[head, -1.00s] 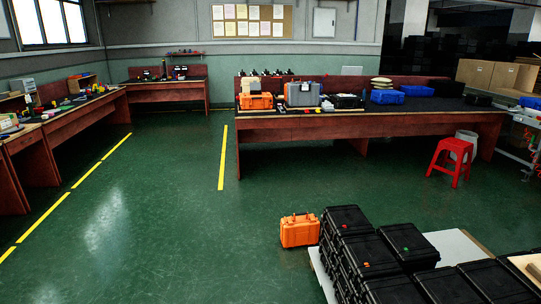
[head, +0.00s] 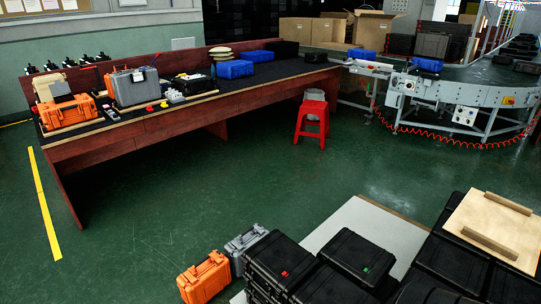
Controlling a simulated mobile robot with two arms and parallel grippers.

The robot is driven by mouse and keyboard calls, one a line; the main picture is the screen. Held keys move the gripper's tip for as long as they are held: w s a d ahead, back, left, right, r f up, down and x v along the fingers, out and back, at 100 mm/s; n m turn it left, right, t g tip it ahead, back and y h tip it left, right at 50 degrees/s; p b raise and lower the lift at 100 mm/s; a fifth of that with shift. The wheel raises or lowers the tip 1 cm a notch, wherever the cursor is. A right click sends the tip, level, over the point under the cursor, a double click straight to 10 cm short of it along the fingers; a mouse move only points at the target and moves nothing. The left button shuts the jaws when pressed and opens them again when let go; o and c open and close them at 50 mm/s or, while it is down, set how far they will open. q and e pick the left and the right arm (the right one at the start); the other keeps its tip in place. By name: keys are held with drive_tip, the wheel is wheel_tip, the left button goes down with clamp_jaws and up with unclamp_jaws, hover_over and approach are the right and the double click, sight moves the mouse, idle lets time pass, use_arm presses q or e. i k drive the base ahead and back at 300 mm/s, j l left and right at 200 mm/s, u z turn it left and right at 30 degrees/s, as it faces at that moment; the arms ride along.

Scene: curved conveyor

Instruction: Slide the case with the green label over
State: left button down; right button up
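In the head view, a black case with a small green label (head: 352,255) lies on the stack of black cases at the bottom. A similar black case with a red label (head: 280,262) lies just left of it. A white board or pallet surface (head: 372,228) shows behind the green-labelled case. Neither of my grippers is in view.
An orange case (head: 204,279) and a grey case (head: 245,241) stand on the floor left of the stack. A wooden board (head: 495,228) lies on black cases at right. A long workbench (head: 150,133), a red stool (head: 312,121) and the curved conveyor (head: 465,95) stand behind. Green floor between is clear.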

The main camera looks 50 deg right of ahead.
sight(365, 264)
drive_tip(key=i, duration=1.1)
drive_tip(key=i+j+z, duration=0.1)
drive_tip(key=i, duration=1)
drive_tip(key=z, duration=0.45)
drive_tip(key=i+z, duration=0.1)
drive_tip(key=z, duration=0.35)
drive_tip(key=j+z, duration=0.1)
drive_tip(key=z, duration=0.3)
drive_tip(key=i+j+z, duration=0.1)
drive_tip(key=z, duration=0.35)
drive_tip(key=j+z, duration=0.1)
drive_tip(key=z, duration=0.35)
drive_tip(key=i, duration=0.05)
